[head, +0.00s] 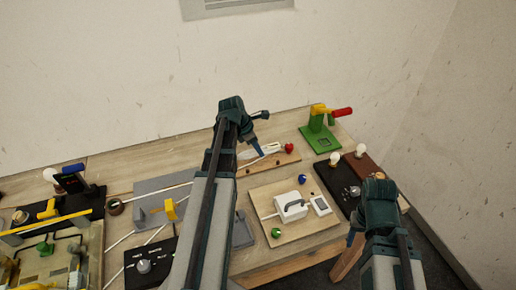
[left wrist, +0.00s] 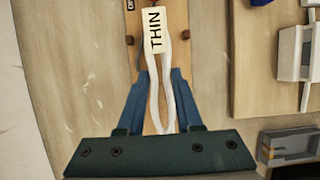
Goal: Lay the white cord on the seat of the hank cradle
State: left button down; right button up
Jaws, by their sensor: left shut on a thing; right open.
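My left gripper (head: 258,150) reaches over the back middle of the bench in the head view. It is shut on the white cord (head: 272,148), a folded white loop with a tag marked THIN. In the left wrist view the cord (left wrist: 153,95) runs between the blue fingers (left wrist: 163,78), over a narrow wooden board (left wrist: 131,62). I cannot tell whether it touches the board. A grey open-topped holder (left wrist: 290,146) shows at the lower right there; I cannot tell if it is the hank cradle. My right gripper (head: 352,238) is open at the right, its tips largely hidden.
A wooden panel (head: 262,200) holds a white box (head: 291,207). A green stand (head: 320,138) with a red handle is at the back right. Left are a grey plate (head: 150,187) and a black box (head: 140,268) with a knob. My left arm hides the middle.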

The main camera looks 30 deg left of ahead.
aim_at(258, 155)
pick_arm(q)
jog(key=shift+f, duration=0.2)
jog(key=shift+f+b, duration=0.55)
jog(key=shift+b, duration=0.15)
jog(key=shift+f+b, duration=0.5)
jog(key=shift+f+b, duration=0.5)
jog(key=shift+b, duration=0.05)
dwell(1.1)
jog(key=c, duration=0.5)
grip_release()
